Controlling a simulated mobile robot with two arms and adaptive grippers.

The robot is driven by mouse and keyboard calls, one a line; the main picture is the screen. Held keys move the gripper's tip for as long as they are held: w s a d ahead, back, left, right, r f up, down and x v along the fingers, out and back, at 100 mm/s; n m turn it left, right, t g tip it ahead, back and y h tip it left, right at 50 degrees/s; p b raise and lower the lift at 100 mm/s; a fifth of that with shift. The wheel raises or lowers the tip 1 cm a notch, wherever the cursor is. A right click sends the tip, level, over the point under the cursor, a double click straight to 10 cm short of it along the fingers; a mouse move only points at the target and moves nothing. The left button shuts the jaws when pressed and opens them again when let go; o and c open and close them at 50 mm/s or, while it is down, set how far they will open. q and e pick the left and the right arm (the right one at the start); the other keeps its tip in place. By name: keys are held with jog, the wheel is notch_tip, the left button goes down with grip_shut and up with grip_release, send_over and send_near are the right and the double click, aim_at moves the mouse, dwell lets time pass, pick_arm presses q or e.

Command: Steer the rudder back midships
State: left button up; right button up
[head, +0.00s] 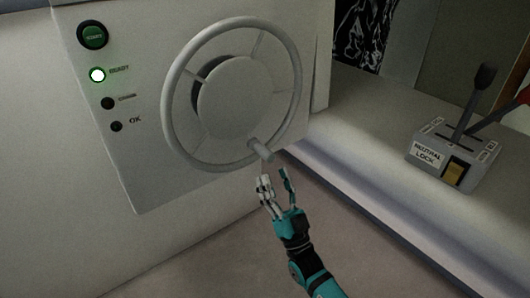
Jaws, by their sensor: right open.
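A grey steering wheel (167,113) with a large round hub (241,98) is mounted on a pale upright panel. A short peg-like handle (261,151) sticks out from the lower right of its rim. My right gripper (275,176) is open and empty just below the handle, with its fingers pointing up toward it. The fingertips look close to the handle, but I cannot tell whether they touch it. No rudder shows in this view. My left gripper is not in view.
The panel (145,170) carries a green start button (93,35), a lit ready lamp (97,75) and two dark lamps below. A lever box (452,155) labelled neutral lock stands on the ledge (360,140) at right. Clear floor lies below the wheel.

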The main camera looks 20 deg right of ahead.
aim_at(265, 153)
jog(key=x, duration=0.7)
jog(key=shift+w+r, duration=0.1)
grip_shut()
dwell(0.3)
